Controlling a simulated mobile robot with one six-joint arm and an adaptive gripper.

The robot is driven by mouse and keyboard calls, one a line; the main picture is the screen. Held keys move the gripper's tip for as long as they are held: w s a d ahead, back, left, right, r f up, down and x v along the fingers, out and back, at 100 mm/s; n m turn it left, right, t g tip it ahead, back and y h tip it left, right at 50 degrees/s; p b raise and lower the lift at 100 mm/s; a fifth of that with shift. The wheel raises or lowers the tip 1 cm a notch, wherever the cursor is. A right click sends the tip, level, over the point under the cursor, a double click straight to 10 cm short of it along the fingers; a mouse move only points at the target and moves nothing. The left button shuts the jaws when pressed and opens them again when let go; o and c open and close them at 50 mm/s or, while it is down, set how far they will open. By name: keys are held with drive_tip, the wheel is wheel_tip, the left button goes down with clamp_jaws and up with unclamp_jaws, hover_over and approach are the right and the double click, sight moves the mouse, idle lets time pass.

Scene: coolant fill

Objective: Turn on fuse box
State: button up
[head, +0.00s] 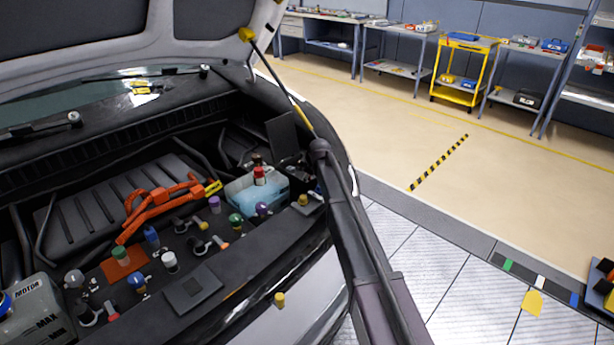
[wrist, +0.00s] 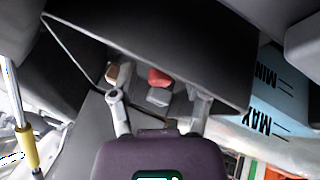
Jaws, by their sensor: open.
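A dark panel that looks like a raised fuse box lid (head: 282,135) stands at the right of the engine bay, beside the coolant tank (head: 258,190). In the wrist view the dark lid (wrist: 165,35) spans the top. Below it are a red block (wrist: 160,77), a light grey block (wrist: 158,97) and a brownish block (wrist: 118,73), partly in shadow. I cannot tell which of them is a switch or how it is set. My gripper (wrist: 160,95) is open, its fingers either side of the red and grey blocks, holding nothing. Contact is not clear. In the head view my arm mostly hides the gripper.
The coolant tank (wrist: 275,98) with MIN and MAX marks is close at the right in the wrist view. A hood strut (head: 290,95) rises near my arm. Orange cables (head: 158,205) and several coloured caps fill the bay. The floor beyond the car is open.

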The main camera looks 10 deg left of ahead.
clamp_jaws()
drive_tip(key=shift+w+g, duration=0.15)
drive_tip(key=shift+g, duration=0.15)
drive_tip(key=shift+w+d+r+m+g+y, duration=0.1)
drive_tip(key=shift+w+d+m+g+y, duration=0.15)
drive_tip(key=shift+g+y, duration=0.3)
drive_tip(key=shift+w+d+m+g+y, duration=0.15)
drive_tip(key=shift+m+g+y, duration=0.1)
drive_tip(key=shift+g+y, duration=0.25)
drive_tip(key=g, duration=0.1)
drive_tip(key=g+y+b, duration=0.1)
drive_tip(key=m+g+y, duration=0.1)
drive_tip(key=shift+w+d+f, duration=0.2)
drive_tip(key=shift+w+d, duration=0.1)
drive_tip(key=shift+w, duration=0.05)
drive_tip(key=shift+w+d+g+y+b, duration=0.1)
drive_tip(key=shift+g+y+b, duration=0.45)
drive_tip(key=shift+y+b, duration=0.15)
drive_tip(key=shift+r+m, duration=0.1)
drive_tip(key=shift+m, duration=0.2)
unclamp_jaws()
